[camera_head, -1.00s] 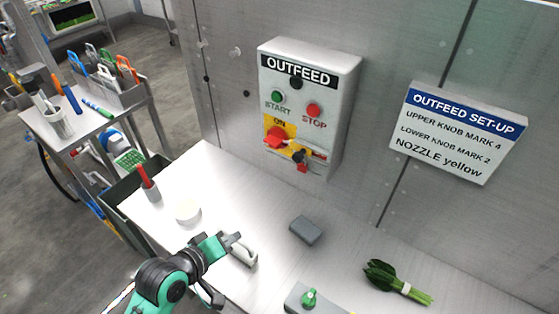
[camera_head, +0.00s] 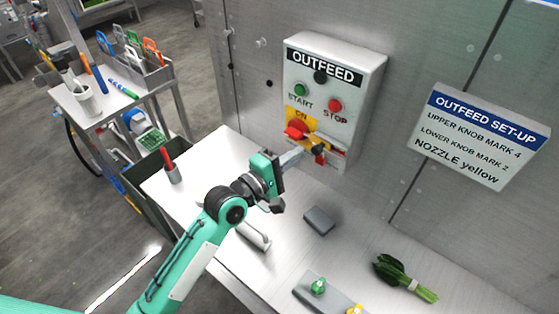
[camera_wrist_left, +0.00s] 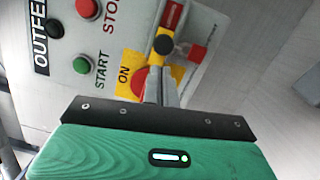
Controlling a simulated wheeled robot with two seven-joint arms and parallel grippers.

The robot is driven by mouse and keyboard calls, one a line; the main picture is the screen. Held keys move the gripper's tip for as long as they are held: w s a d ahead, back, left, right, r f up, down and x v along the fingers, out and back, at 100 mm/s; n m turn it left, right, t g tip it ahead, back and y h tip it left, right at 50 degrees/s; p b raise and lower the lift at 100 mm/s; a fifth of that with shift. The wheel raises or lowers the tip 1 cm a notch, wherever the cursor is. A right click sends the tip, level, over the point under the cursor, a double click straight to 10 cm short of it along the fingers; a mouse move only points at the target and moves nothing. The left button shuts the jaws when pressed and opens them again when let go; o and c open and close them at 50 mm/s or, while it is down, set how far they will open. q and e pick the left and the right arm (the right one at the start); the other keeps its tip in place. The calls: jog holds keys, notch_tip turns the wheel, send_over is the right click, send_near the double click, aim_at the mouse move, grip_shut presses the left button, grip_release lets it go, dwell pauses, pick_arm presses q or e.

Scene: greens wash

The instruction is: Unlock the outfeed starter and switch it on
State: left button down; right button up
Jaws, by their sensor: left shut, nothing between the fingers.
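The grey outfeed starter (camera_head: 374,72) is on the metal wall, with a green START button (camera_head: 300,90) and a red STOP button (camera_head: 335,105). Its red rotary switch (camera_head: 296,130) sits on a yellow plate marked ON; it also shows in the left wrist view (camera_wrist_left: 127,85), partly hidden by my fingers. Beside it are a black round part (camera_wrist_left: 163,45) and a small red part (camera_wrist_left: 196,53). My left gripper (camera_head: 298,154) is shut and empty, its tips at the lower part of the starter, close to the switch. Contact cannot be told. My right gripper is not in view.
A sign (camera_head: 480,140) hangs to the right. On the steel table (camera_head: 350,250) lie a grey block (camera_head: 319,221), a bunch of greens (camera_head: 404,277), a white-handled item (camera_head: 254,236) and a base with a green knob (camera_head: 318,287). A red-handled tool stands in a cup (camera_head: 172,172).

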pick_arm(q)
jog(key=shift+x, duration=0.9)
jog(key=shift+s+d+p, duration=0.15)
jog(key=shift+d+p, duration=0.1)
jog(key=shift+p, duration=0.15)
jog(key=s+d+p, duration=0.1)
jog(key=s+d, duration=0.1)
jog(key=d, duration=0.1)
jog(key=shift+f+p, duration=0.1)
jog(key=shift+p, duration=0.25)
jog(key=shift+s, duration=0.1)
